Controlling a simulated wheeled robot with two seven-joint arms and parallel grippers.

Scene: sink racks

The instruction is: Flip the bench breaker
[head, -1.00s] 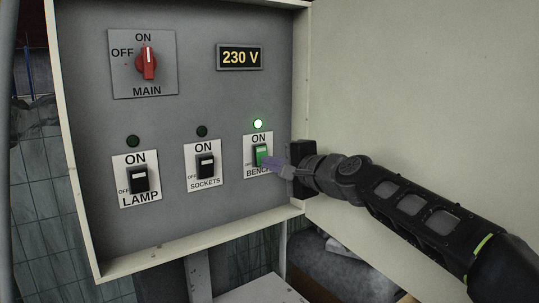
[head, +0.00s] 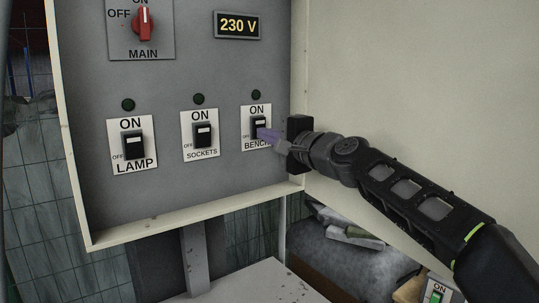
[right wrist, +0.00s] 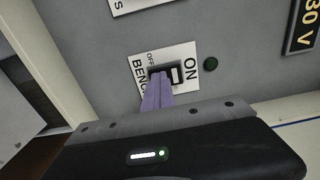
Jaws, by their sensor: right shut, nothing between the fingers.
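The bench breaker (head: 258,122) is a black rocker switch on a white plate marked ON, OFF and BENCH, at the right of the grey panel in the head view. Its lamp (head: 256,95) above is dark. The breaker also shows in the right wrist view (right wrist: 174,74), with its dark lamp (right wrist: 211,64) beside the word ON. My right gripper (head: 262,134) is shut and empty, its purple fingertips at the lower part of the breaker; I cannot tell whether they touch. The fingertips hide part of the switch and label. My left gripper is not in view.
The LAMP breaker (head: 133,146) and SOCKETS breaker (head: 202,135) sit to the left, their lamps dark. The red MAIN knob (head: 144,23) and 230 V display (head: 237,25) are above. The cabinet's open door (head: 420,80) stands right, behind my arm.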

